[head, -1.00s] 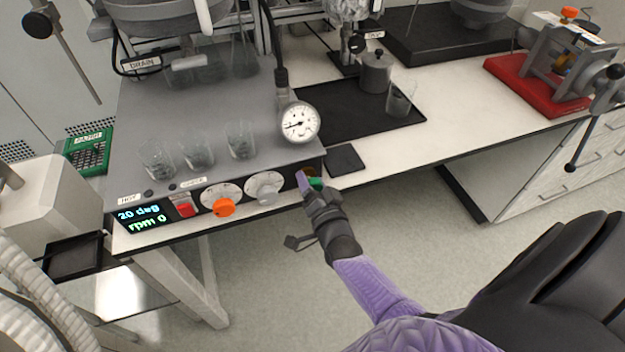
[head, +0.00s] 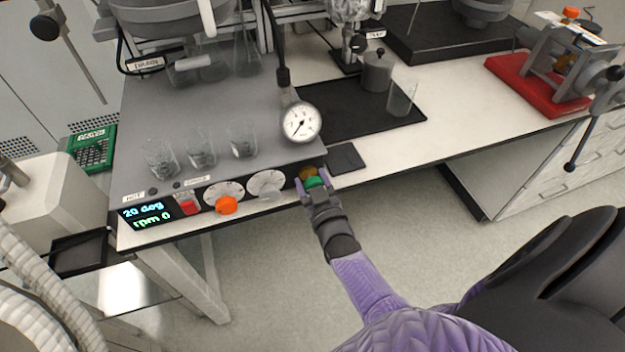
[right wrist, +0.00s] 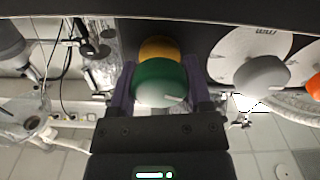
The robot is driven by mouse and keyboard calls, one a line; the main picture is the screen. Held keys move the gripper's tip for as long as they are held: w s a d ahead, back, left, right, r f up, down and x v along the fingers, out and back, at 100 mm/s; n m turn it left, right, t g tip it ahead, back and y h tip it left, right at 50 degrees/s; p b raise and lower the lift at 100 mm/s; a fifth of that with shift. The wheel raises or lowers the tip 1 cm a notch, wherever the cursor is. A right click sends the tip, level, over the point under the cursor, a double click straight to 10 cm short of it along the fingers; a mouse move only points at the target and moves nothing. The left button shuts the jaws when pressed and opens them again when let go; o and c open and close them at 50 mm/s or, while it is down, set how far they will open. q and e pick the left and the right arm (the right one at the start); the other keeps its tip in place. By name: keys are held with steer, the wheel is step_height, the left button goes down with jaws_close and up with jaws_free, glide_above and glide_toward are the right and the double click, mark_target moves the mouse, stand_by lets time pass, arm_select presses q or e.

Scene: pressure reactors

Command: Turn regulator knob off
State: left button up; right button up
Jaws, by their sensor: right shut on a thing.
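The regulator knob (head: 314,183) is green with a brass-yellow base and sits at the right end of the front panel of the reactor unit (head: 165,205). In the right wrist view the green knob (right wrist: 158,80) has a white mark at its lower right. My right gripper (head: 313,186) is shut on the knob, with one purple finger on each side of it in the right wrist view (right wrist: 160,88). The pressure gauge (head: 300,122) stands above the panel, its needle pointing down-left. My left gripper is not in view.
Left of the knob are a grey dial (head: 267,184), an orange knob (head: 226,205), a red switch (head: 189,206) and a display (head: 147,215) reading 20 deg, rpm 0. Glass beakers (head: 202,148) stand on the unit.

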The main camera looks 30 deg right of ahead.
steer(key=shift+f+n, duration=0.1)
steer(key=shift+n, duration=1.4)
steer(key=o, duration=1.3)
steer(key=shift+s, duration=0.1)
steer(key=p+v, duration=0.2)
steer(key=v, duration=0.7)
steer(key=shift+s+a, duration=0.2)
steer(key=shift+s, duration=0.15)
